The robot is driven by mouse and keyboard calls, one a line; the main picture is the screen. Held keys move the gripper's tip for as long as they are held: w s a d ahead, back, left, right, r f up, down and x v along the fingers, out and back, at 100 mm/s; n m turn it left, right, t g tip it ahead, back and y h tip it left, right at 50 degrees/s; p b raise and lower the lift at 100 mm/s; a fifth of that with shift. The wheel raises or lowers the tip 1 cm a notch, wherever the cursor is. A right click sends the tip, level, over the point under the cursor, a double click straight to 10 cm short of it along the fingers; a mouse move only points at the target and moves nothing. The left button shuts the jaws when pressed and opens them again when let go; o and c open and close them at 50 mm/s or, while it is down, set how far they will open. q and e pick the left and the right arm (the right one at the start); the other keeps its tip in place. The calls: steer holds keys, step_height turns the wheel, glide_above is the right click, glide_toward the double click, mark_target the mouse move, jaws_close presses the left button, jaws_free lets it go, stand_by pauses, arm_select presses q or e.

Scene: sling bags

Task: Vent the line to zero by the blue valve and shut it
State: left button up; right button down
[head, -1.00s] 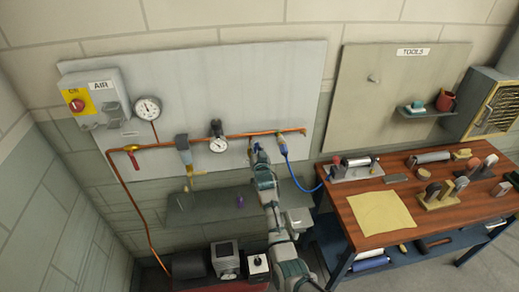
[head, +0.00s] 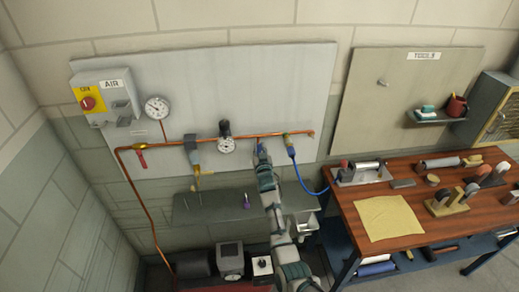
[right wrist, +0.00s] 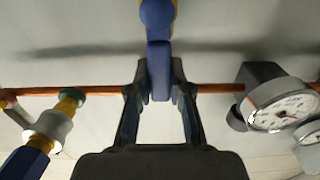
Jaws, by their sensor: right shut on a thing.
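The blue valve handle (right wrist: 158,72) sits on the copper air pipe (right wrist: 214,88), seen close in the right wrist view. My right gripper (right wrist: 157,84) has its two fingers on either side of the handle and is shut on it. In the head view my right gripper (head: 262,152) reaches up to the pipe and mostly hides the valve. A round pressure gauge (head: 157,107) stands above the pipe at left; its needle is too small to read surely. A regulator with a dial (head: 227,145) is left of my gripper. My left gripper is not in view.
A red-handled valve (head: 141,160) and a filter (head: 192,152) are on the pipe at left. A blue hose (head: 299,172) hangs from a coupling (head: 289,146) just right of my gripper. A grey shelf (head: 215,208) is below; a wooden workbench (head: 350,213) stands at right.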

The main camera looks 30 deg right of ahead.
steer(key=c, duration=1.1)
jaws_free()
steer(key=shift+r, duration=0.1)
steer(key=shift+o, duration=0.3)
steer(key=shift+w, duration=0.15)
steer(key=v, duration=1.2)
